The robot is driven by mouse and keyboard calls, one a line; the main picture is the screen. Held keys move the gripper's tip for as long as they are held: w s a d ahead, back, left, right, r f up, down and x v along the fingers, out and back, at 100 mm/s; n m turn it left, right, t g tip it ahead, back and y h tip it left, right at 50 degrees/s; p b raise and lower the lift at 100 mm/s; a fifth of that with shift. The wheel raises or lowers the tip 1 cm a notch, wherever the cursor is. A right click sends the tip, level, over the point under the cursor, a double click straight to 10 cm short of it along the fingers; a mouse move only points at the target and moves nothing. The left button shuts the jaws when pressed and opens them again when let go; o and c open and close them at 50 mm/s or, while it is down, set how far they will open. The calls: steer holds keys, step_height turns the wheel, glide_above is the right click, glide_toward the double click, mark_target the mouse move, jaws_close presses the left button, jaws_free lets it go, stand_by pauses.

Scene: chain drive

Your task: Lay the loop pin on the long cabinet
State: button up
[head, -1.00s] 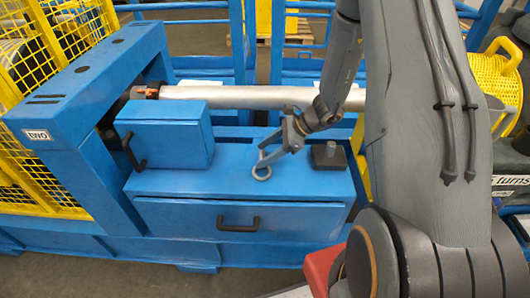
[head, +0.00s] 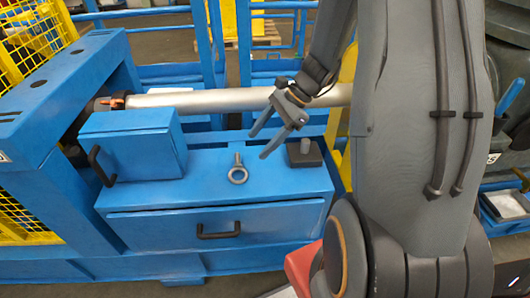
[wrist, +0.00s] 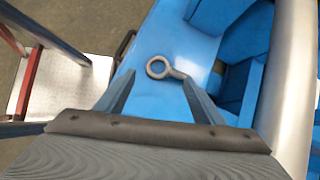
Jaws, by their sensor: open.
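The loop pin (head: 238,171), a grey ring with a short shank, lies on the blue top of the long cabinet (head: 270,184), right of the small blue box. In the wrist view the loop pin (wrist: 160,68) lies on the blue surface beyond the fingertips, apart from both. My gripper (head: 260,143) is open and empty, above and to the right of the pin. Its two spread fingers show in the wrist view (wrist: 157,85).
A small blue box (head: 135,146) with a black handle stands at the cabinet's left end. A dark block with a peg (head: 304,154) sits at its right end. A silver roller (head: 210,98) runs behind. The cabinet top around the pin is clear.

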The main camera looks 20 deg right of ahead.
steer(key=s+a+r+n+h, duration=0.2)
steer(key=s+r+n+h, duration=0.1)
steer(key=s+n, duration=0.4)
steer(key=s+a+r+n+g+h, duration=0.1)
steer(key=s+a+r+n+h, duration=0.1)
steer(key=s+n, duration=0.5)
steer(key=r+n+h, duration=0.1)
steer(key=n+h, duration=0.1)
steer(key=n, duration=0.2)
steer(key=shift+s+a+h, duration=0.25)
steer(key=shift+s+h, duration=0.05)
steer(key=shift+c, duration=0.3)
